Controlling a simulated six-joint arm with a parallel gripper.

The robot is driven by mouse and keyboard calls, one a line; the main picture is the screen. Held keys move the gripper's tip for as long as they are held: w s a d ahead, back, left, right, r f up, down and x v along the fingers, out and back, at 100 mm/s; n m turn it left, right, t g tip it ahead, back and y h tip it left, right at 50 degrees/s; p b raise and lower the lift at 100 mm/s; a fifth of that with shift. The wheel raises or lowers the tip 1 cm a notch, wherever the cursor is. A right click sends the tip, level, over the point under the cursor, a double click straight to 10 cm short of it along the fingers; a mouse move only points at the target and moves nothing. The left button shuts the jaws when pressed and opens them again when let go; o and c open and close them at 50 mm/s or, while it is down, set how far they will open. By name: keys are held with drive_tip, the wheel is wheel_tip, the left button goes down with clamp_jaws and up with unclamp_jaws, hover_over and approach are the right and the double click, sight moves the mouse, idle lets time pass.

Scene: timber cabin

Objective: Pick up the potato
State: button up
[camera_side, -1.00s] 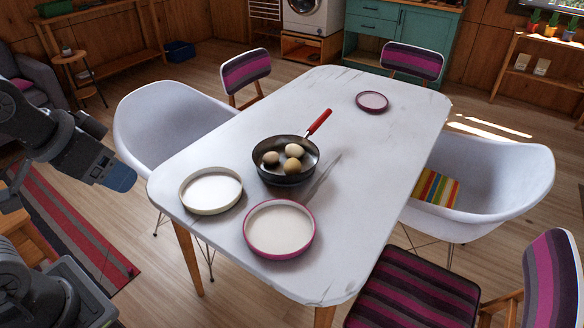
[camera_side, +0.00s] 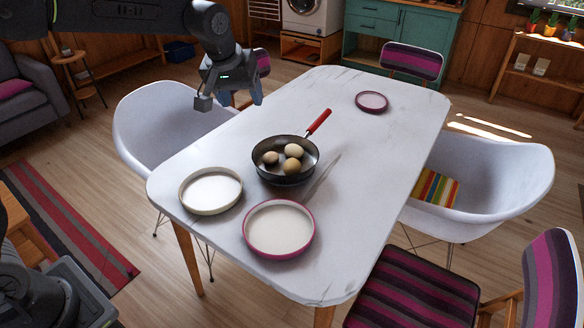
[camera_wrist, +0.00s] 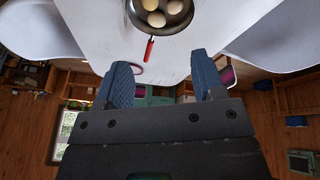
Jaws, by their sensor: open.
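Three round, tan, potato-like items lie in a dark frying pan (camera_side: 268,178) on the white table. The front one (camera_side: 292,167) is the brownest, the left one (camera_side: 271,158) is tan, and the right rear one (camera_side: 294,150) is palest. I cannot tell for certain which is the potato. My gripper (camera_side: 231,98) is open and empty, above the table's far left edge, up and left of the pan. In the wrist view its blue fingers (camera_wrist: 160,72) are spread apart, with the pan (camera_wrist: 183,28) at the top edge, partly cut off.
The pan's red handle (camera_side: 320,122) points to the back right. A cream dish (camera_side: 211,208) and a pink-rimmed dish (camera_side: 279,252) stand in front of the pan. A small purple dish (camera_side: 372,101) is at the back. Chairs surround the table (camera_side: 375,150); its right side is clear.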

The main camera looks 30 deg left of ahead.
drive_tip(key=w+f+n, duration=0.2)
drive_tip(key=w+f, duration=0.7)
drive_tip(key=n+g, duration=0.1)
approach(292, 163)
drive_tip(key=x, duration=0.5)
drive_tip(key=shift+w+a+f, duration=0.1)
drive_tip(key=shift+a+f, duration=0.1)
drive_tip(key=shift+f, duration=0.05)
drive_tip(key=shift+x, duration=2.6)
drive_tip(key=shift+d, duration=0.1)
drive_tip(key=shift+c, duration=0.3)
drive_tip(key=c, duration=0.5)
drive_tip(key=shift+r, duration=0.1)
drive_tip(key=shift+c, duration=0.3)
